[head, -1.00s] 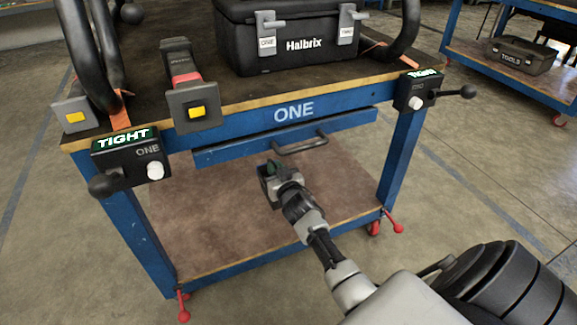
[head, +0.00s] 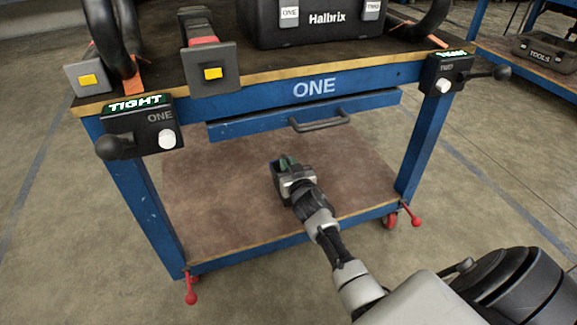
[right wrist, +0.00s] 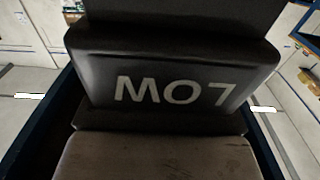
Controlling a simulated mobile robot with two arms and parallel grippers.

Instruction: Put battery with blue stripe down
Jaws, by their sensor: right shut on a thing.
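My right gripper (head: 290,172) is shut on a small dark blocky thing (head: 277,178) with a green part on top, in front of the cart and below its drawer. I take it for the battery, but its blue stripe does not show. In the right wrist view a dark block lettered MO7 (right wrist: 175,92) fills the middle. On the cart top, a battery with a red band (head: 208,55) lies end-on, with a yellow square on its grey end. A similar grey end (head: 88,77) sits at the left, its body partly hidden. My left gripper is not in view.
The blue cart marked ONE (head: 375,75) has a drawer handle (head: 320,121) and a bare lower shelf (head: 220,195). A black Halbrix case (head: 320,30) stands on top. Control boxes reading TIGHT (head: 140,122) (head: 452,72) stick out at both front corners.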

